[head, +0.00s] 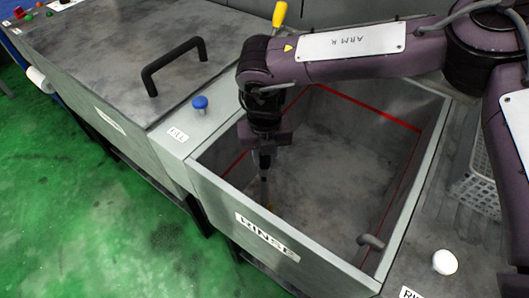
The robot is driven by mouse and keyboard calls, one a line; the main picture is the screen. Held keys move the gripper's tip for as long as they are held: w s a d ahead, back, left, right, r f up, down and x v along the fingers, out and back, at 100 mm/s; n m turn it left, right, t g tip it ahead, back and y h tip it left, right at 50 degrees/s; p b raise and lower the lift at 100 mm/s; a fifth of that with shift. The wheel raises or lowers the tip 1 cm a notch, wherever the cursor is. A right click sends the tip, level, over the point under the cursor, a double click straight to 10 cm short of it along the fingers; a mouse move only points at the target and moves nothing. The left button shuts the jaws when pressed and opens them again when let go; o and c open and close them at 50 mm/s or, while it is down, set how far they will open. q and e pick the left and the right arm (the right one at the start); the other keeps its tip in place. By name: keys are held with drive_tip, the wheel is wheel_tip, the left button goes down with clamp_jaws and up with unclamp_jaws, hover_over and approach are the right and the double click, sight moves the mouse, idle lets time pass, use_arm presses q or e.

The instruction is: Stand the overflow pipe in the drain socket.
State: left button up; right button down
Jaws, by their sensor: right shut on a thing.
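My right arm, marked "ARM R", reaches in from the right over the open rinse tank (290,262). My right gripper (265,160) points down inside the tank, near its left wall, and is shut on a thin upright thing, which I take to be the overflow pipe (264,185). Only a short, dim part of it shows below the fingers. Its lower end is close to the tank floor, but I cannot tell whether it touches. My left gripper is not in view.
Tank walls with a red line surround the gripper. A blue knob (200,103), black-handled lid (172,66) and yellow handle (279,14) lie left and behind. A white basket (480,180) stands right.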

drive_tip(key=shift+f, duration=0.3)
drive_tip(key=c, duration=1.1)
unclamp_jaws()
drive_tip(key=shift+o, duration=0.2)
drive_tip(key=o, duration=0.4)
drive_tip(key=shift+o, duration=0.2)
drive_tip(key=shift+r+p, duration=3.5)
drive_tip(key=shift+r, duration=1.55)
